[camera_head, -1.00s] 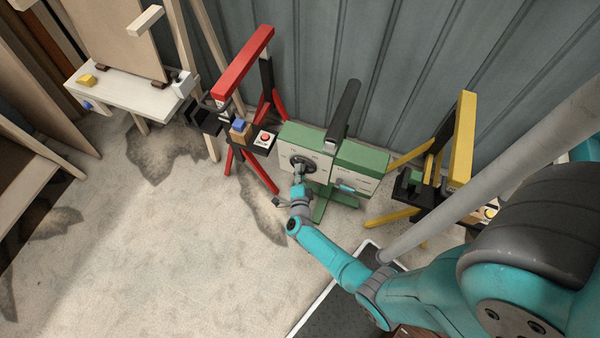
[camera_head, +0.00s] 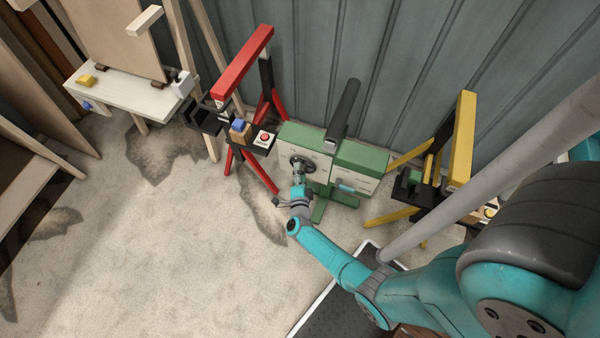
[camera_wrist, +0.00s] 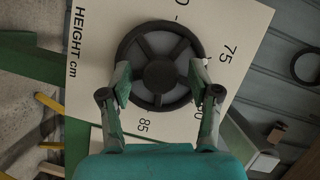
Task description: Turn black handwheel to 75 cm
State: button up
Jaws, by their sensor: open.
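The black handwheel (camera_wrist: 158,68) is a spoked wheel on a white dial plate (camera_wrist: 87,72) in the wrist view. The plate reads "HEIGHT cm", with 75 at the upper right, 85 at the bottom and a partly covered number at the lower right. In the head view the handwheel (camera_head: 303,163) is on the front of the green and white machine (camera_head: 312,138). My gripper (camera_wrist: 160,84) is open, with one finger at each side of the wheel's lower half. Whether the fingers touch the rim I cannot tell. A pointer on the wheel is not clear.
A red stand (camera_head: 243,62) is left of the machine, with a red button box (camera_head: 264,140) close by. A yellow stand (camera_head: 463,140) is to the right. A grey corrugated wall (camera_head: 400,60) is behind. The floor at the front left is clear.

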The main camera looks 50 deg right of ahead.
jog(key=v, duration=1.2)
dwell(0.5)
